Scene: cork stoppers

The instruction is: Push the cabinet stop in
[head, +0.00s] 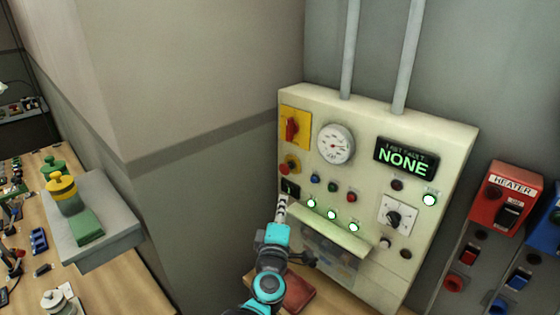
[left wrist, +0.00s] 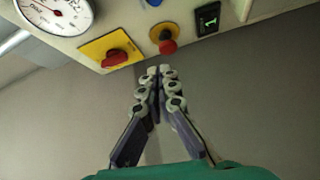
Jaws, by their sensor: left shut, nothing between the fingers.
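The cream cabinet (head: 390,140) stands against the wall. Its stop is a red mushroom button (head: 285,168) on a yellow round collar, low on the cabinet's left side under the red rotary switch (head: 292,128). The stop (left wrist: 168,46) also shows in the left wrist view, just beyond my fingertips. My left gripper (head: 281,203) is shut and empty, pointing up in front of the cabinet's left edge, below the stop in the picture. In the left wrist view the fingertips (left wrist: 159,70) look close to the button; I cannot tell the exact gap. My right gripper is not in view.
A small dark display (head: 290,188) sits beside the stop, near my fingertips. A sloped ledge (head: 330,236) juts out below several lit green buttons. The screen (head: 406,158) reads NONE. A grey shelf (head: 95,220) stands left; a red heater box (head: 500,200) stands right.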

